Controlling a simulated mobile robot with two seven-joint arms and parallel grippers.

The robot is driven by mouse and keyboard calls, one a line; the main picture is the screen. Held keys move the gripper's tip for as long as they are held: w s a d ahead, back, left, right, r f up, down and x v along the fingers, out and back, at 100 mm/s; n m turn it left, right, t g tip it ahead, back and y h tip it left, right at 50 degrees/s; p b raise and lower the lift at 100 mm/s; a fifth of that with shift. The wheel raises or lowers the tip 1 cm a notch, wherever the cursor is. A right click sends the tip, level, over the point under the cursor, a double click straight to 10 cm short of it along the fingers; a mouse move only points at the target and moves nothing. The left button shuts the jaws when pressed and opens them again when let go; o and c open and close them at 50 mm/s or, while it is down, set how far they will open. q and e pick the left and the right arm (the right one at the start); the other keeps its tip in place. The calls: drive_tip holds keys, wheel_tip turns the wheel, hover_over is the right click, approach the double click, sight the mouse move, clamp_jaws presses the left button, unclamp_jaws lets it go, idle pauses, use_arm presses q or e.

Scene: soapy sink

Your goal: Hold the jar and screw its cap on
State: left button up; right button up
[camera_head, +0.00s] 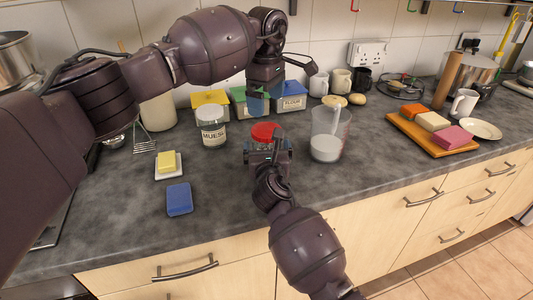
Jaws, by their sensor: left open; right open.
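A round red cap (265,130) shows at the middle of the counter. The jar under it is mostly hidden behind my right gripper, so I cannot tell whether the cap sits straight on its rim. My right gripper (267,150) is open and low at the front of the jar, with its fingers pointing away from the counter's front edge. My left gripper (258,104) is open and points down just above and behind the red cap. I cannot see whether either gripper touches the jar or cap.
A muesli jar (211,128) stands left of the red cap, and a measuring jug (327,148) stands close on the right. Coloured tins (291,102) stand behind. A blue sponge (179,199) and a butter dish (169,172) lie at the front left. An orange board (428,133) lies further right.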

sight(266, 129)
drive_tip(key=c, duration=1.6)
use_arm(q)
drive_tip(key=n, duration=2.2)
drive_tip(key=shift+n, duration=0.3)
drive_tip(key=shift+f, duration=0.1)
drive_tip(key=shift+f, duration=3.95)
